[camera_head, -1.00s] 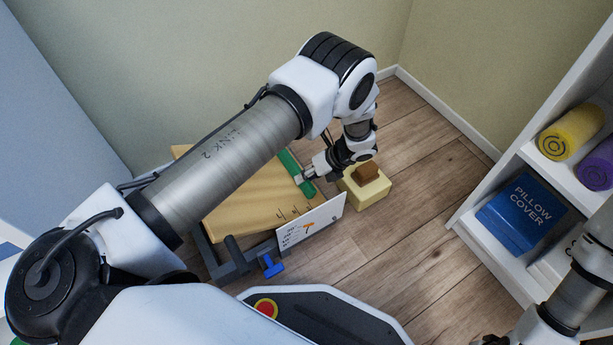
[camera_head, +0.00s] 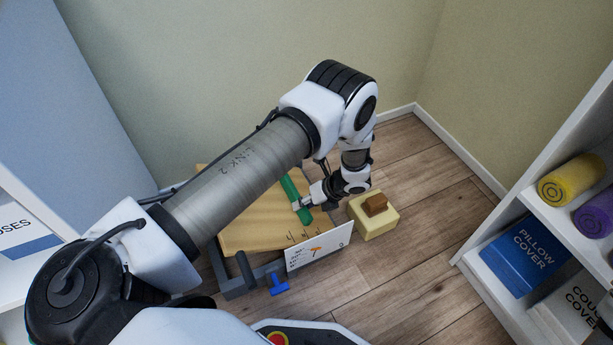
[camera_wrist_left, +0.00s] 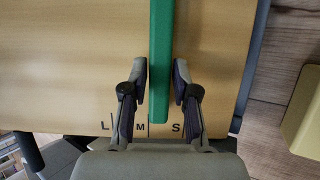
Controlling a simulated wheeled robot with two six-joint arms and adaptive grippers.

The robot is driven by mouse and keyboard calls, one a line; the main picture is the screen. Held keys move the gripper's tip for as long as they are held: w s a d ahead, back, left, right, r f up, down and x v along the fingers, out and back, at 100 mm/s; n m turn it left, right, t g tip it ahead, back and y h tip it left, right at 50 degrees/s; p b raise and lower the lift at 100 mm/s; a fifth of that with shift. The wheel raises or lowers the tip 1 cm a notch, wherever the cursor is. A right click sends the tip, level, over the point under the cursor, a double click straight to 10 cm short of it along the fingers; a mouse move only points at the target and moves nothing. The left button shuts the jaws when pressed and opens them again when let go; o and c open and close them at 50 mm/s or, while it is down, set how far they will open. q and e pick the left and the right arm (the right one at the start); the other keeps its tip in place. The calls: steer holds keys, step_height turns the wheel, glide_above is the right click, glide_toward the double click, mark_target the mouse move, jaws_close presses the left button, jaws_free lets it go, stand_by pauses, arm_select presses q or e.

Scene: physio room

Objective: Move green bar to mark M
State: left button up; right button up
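The green bar (camera_head: 291,190) lies on a tan wooden board (camera_head: 245,225). My left gripper (camera_head: 303,204) is at the bar's near end. The board (camera_wrist_left: 70,60) has tick lines lettered L, M and S. The bar's end sits just right of the tick at mark M (camera_wrist_left: 140,127), left of mark S (camera_wrist_left: 176,127).
A pale yellow block (camera_head: 378,226) with a brown piece (camera_head: 375,204) on top stands right of the board. A white card (camera_head: 318,249) and a blue knob (camera_head: 279,286) are at the board's near edge. A shelf (camera_head: 520,190) with rolls stands right. Floor between is clear.

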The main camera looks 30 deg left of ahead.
arm_select(q)
steer(key=shift+o, duration=0.4)
steer(key=v, duration=1.2)
